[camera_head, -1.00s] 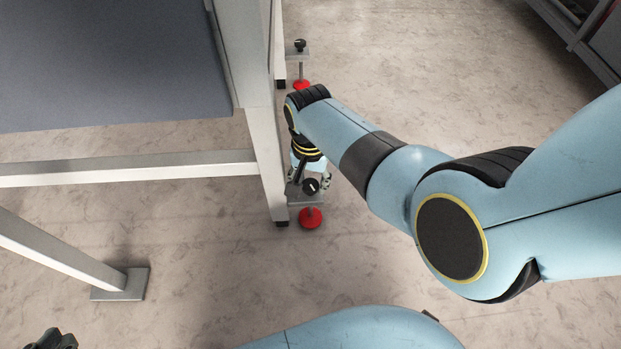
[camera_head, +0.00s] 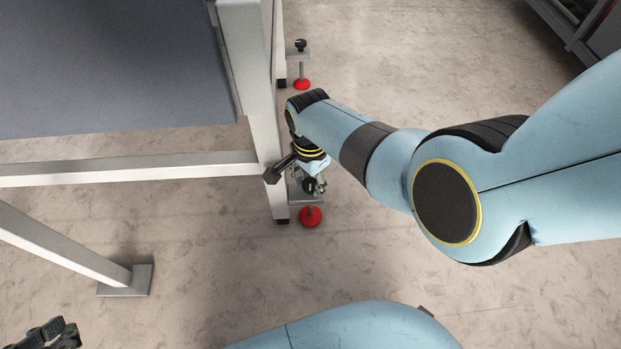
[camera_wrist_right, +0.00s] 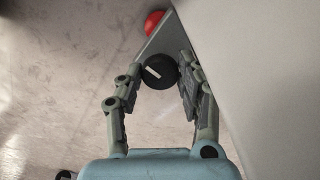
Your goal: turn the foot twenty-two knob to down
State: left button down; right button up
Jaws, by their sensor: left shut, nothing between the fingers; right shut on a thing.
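A black round knob (camera_head: 308,184) with a white mark sits on a grey bracket beside the table leg, above a red foot (camera_head: 311,216). In the right wrist view the knob (camera_wrist_right: 158,72) shows its white mark slanting, with the bracket around it and part of the red foot (camera_wrist_right: 154,20) beyond. My right gripper (camera_head: 316,185) is shut on this knob, one finger on each side; the right wrist view also shows the gripper (camera_wrist_right: 161,78). No number is readable on the foot. My left gripper (camera_head: 62,330) is shut and empty at the lower left, partly cut off.
A second black knob (camera_head: 300,45) and red foot (camera_head: 302,84) stand farther back. The pale table leg (camera_head: 267,150) is close left of my right gripper. A crossbar (camera_head: 130,172) and a slanted leg with a foot plate (camera_head: 125,282) are at left.

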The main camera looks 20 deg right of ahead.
aim_at(310, 182)
dwell(0.3)
jog(key=o, duration=0.9)
pick_arm(q)
jog(key=shift+f, duration=0.1)
